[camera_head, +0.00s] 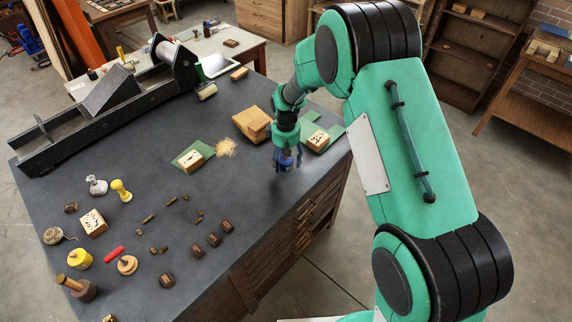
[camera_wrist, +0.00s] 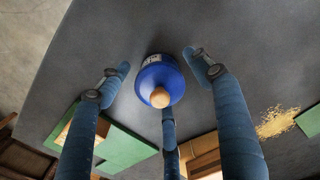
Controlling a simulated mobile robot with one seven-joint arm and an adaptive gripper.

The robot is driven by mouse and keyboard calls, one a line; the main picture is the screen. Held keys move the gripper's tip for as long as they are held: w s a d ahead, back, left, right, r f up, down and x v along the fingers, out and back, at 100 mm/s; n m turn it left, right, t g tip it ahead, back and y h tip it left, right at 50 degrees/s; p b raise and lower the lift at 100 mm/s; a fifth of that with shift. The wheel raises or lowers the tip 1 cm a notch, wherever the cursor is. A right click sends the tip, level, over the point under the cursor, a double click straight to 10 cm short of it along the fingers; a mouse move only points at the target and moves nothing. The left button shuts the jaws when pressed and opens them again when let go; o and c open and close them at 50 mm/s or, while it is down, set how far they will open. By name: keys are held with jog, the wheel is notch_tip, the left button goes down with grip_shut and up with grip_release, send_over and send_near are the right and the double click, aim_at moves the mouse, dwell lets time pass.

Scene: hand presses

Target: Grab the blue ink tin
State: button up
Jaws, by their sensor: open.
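The blue ink tin (camera_wrist: 160,78) shows in the wrist view, a round blue body with a pale label and a wooden knob on top. It stands on the dark tabletop. My gripper (camera_wrist: 159,70) is open, its blue fingers spread around the tin, with gaps at the left and right. A third finger lies just below the tin, and I cannot tell if it touches. In the head view my gripper (camera_head: 286,163) points down near the table's right edge; there the tin cannot be told clearly from the blue fingers.
A wooden block (camera_head: 252,124) stands left of the gripper. A carved block on a green sheet (camera_head: 317,139) lies to its right, another (camera_head: 194,160) further left beside pale shavings (camera_head: 225,147). A dark press (camera_head: 110,108) fills the back left. Small items crowd the front left.

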dwell(0.3)
grip_shut()
jog(key=shift+r, duration=0.1)
jog(key=shift+r, duration=1.55)
jog(key=shift+s+r, duration=0.1)
jog(key=shift+r, duration=0.15)
jog(key=s+d, duration=0.1)
jog(key=s, duration=0.4)
jog(key=s+d+r, duration=0.1)
jog(key=s, duration=0.4)
jog(key=s+d+p, duration=0.1)
jog(key=s, duration=0.4)
jog(key=shift+s+d+r, duration=0.15)
jog(key=shift+d, duration=0.2)
